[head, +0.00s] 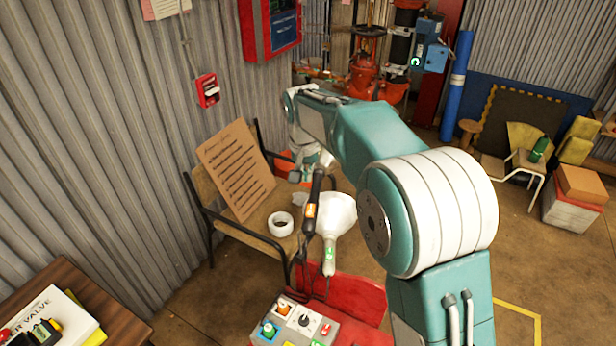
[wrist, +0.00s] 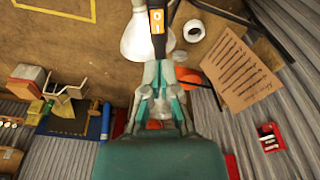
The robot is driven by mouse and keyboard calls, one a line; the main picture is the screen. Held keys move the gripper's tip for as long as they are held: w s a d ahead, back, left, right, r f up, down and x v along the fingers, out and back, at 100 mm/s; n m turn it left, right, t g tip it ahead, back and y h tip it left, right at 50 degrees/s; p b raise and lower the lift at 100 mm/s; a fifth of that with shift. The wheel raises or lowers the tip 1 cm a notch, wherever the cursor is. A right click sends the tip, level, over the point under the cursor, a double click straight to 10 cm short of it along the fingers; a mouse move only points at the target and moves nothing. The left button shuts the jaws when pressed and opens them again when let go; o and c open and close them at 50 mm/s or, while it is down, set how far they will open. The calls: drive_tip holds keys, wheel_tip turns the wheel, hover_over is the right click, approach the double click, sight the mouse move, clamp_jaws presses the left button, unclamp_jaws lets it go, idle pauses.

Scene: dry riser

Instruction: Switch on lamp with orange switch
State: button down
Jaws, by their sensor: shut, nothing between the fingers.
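The lamp has a white bell-shaped shade (head: 338,215) and a black stem or handle carrying an orange switch (head: 310,210). In the wrist view the orange switch (wrist: 157,21) shows 0 and 1 marks on the black handle, beside the white shade (wrist: 138,40). My gripper (wrist: 157,66) is shut and empty. In the wrist picture its fingertips lie just below the switch and over the black handle's end; I cannot tell whether they touch. In the head view my gripper shows only partly, behind the handle and my arm.
A bench (head: 235,215) by the corrugated wall holds a printed board (head: 238,170) and a white cup (head: 280,224). A control box (head: 300,322) with knobs and a red seat-like panel (head: 345,297) stand in front. A wooden table (head: 112,318) is at lower left.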

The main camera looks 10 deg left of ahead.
drive_tip(key=w, duration=0.1)
approach(311, 206)
drive_tip(key=shift+t, duration=0.4)
drive_tip(key=f, duration=0.8)
drive_tip(key=shift+w+a, duration=0.1)
drive_tip(key=shift+w, duration=0.25)
